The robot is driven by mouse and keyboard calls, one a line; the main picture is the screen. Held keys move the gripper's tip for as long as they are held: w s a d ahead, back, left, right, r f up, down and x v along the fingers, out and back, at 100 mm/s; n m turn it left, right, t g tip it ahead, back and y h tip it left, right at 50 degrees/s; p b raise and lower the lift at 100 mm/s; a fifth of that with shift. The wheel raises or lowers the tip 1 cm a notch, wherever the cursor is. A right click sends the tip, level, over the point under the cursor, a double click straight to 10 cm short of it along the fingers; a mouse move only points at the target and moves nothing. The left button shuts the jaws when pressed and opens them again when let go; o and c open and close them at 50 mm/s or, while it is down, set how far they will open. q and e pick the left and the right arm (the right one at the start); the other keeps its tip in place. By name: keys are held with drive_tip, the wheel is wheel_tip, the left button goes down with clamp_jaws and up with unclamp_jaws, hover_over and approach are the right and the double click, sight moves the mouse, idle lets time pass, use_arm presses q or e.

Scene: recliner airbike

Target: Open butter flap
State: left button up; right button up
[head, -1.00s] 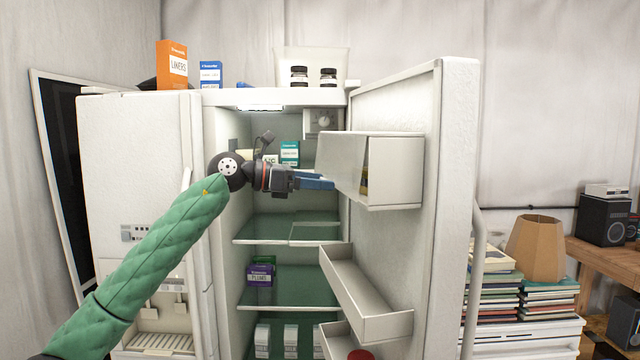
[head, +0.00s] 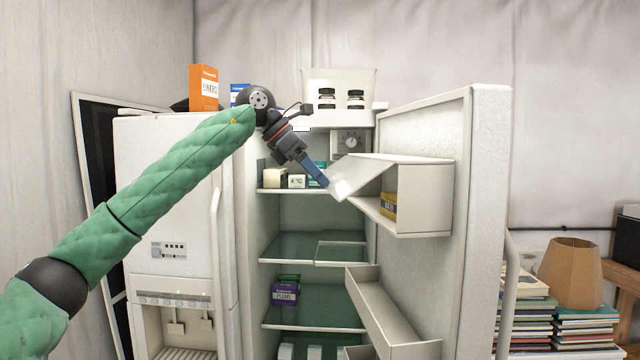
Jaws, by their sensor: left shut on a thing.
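The butter flap (head: 362,172) is the translucent front cover of the upper compartment (head: 425,200) on the open fridge door (head: 487,190). It is swung up and outward, tilted, with its free edge toward my left gripper (head: 320,180). My left gripper, with blue fingers pointing down and right, is shut on the flap's free edge. A small yellow box (head: 389,205) shows inside the compartment. My right gripper is not in view.
The fridge shelves (head: 290,247) hold several small boxes, including a purple one (head: 285,292). A lower door bin (head: 385,315) juts out below the compartment. Open space lies between the compartment and the shelves.

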use_arm(q)
wheel_tip(320, 180, up, 8)
drive_tip(key=shift+d+f, duration=0.15)
drive_tip(key=shift+s, duration=0.15)
drive_tip(key=c, duration=0.9)
drive_tip(key=shift+o, duration=0.2)
drive_tip(key=shift+d, duration=0.2)
drive_tip(key=o, duration=0.7)
drive_tip(key=shift+w+d+f, duration=0.15)
drive_tip(key=shift+w, duration=0.25)
drive_tip(key=o, duration=1.1)
drive_tip(key=shift+s+a, duration=0.25)
drive_tip(key=shift+o, duration=0.8)
drive_tip(key=shift+w+d, duration=0.1)
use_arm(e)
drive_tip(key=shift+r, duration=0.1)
